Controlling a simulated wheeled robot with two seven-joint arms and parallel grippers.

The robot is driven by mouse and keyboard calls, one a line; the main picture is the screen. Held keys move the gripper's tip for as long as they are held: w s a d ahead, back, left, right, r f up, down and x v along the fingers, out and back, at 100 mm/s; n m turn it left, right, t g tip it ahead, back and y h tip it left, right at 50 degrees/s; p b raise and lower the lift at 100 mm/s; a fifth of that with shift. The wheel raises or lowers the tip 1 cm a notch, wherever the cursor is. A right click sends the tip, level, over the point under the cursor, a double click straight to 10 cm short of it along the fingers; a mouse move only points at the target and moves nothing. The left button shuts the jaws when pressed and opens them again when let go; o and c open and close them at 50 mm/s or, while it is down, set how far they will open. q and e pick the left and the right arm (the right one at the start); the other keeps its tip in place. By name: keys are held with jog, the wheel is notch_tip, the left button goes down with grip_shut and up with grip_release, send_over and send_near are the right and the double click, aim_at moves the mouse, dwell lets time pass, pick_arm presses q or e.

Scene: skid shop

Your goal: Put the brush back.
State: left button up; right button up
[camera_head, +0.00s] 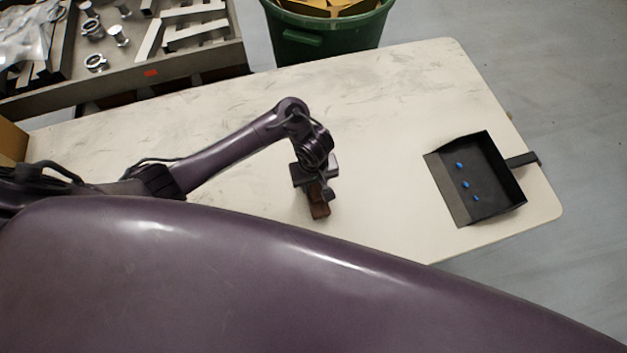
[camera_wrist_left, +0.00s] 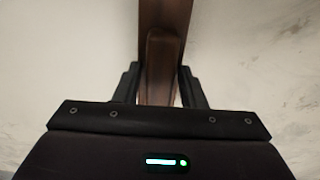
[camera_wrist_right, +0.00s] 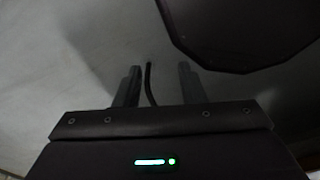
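The brush (camera_head: 320,208) is brown and shows just below my left gripper (camera_head: 316,185) in the head view, over the white table. In the left wrist view, the brush (camera_wrist_left: 165,18) runs between the two fingers of the left gripper (camera_wrist_left: 160,85). The fingers stand on either side of its narrow part; I cannot tell whether they press on it. The gripper hides part of the brush, and whether it rests on the table is unclear. My right gripper (camera_wrist_right: 160,85) shows only in its wrist view, with its fingers apart and nothing held between them.
A black dustpan (camera_head: 497,178) with blue bits (camera_head: 464,184) lies at the table's right end. The white table (camera_head: 390,110) is clear around it. A green bin (camera_head: 322,38) and a tray of metal parts (camera_head: 150,70) stand beyond the far edge.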

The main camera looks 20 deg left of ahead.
pick_arm(q)
jog(key=shift+o, duration=0.8)
jog(key=shift+a, duration=0.1)
jog(key=shift+w+r, duration=0.1)
jog(key=shift+r, duration=0.3)
notch_tip(320, 180, up, 12)
jog(key=p, duration=0.8)
jog(key=shift+f, duration=0.25)
